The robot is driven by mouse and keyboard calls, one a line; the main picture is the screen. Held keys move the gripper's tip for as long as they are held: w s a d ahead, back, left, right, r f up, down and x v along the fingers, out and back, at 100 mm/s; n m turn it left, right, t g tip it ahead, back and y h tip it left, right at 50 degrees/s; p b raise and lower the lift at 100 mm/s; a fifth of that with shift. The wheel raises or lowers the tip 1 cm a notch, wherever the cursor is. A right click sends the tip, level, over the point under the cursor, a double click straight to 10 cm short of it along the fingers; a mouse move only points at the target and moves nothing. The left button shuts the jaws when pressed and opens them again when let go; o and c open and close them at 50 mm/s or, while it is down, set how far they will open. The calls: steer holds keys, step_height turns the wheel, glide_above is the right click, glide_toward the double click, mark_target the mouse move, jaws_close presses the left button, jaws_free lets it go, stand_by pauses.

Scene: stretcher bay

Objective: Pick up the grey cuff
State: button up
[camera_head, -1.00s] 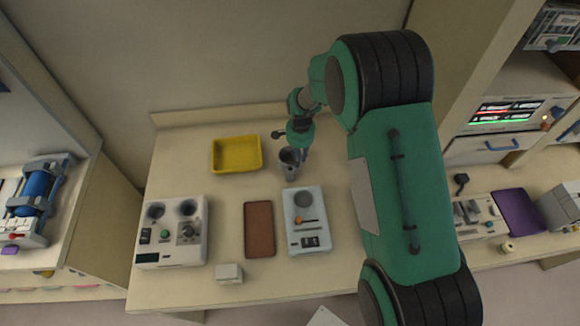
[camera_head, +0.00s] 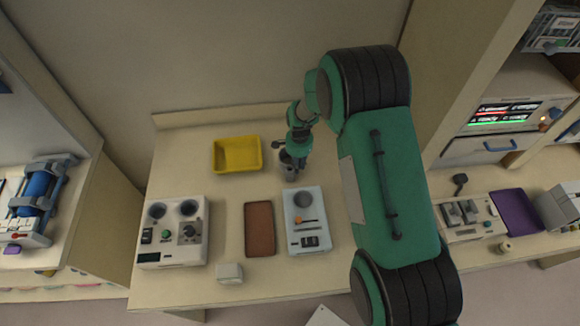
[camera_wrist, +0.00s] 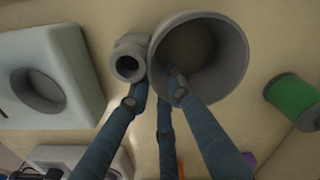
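The grey cuff looks like a round, cup-like ring with a small grey tube at its side; it stands on the bench (camera_head: 180,180) in the head view, partly hidden by my gripper (camera_head: 294,158). In the wrist view the cuff (camera_wrist: 232,50) is large and near, with its hollow facing the camera. My gripper (camera_wrist: 155,90) has blue fingers spread around the cuff's near rim. A gap shows between the fingers; firm contact cannot be made out.
A white device (camera_head: 308,240) stands just in front of the cuff. A yellow tray (camera_head: 237,154) is to its left, with a brown pad (camera_head: 259,228) and another device (camera_head: 174,232) nearer. A green spool-like thing (camera_wrist: 293,95) is close by in the wrist view.

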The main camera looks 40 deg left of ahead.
stand_by(0.5)
jaws_close()
steer(key=shift+r, duration=0.15)
step_height(320, 180, up, 10)
steer(key=b, duration=0.1)
stand_by(0.6)
stand_by(0.5)
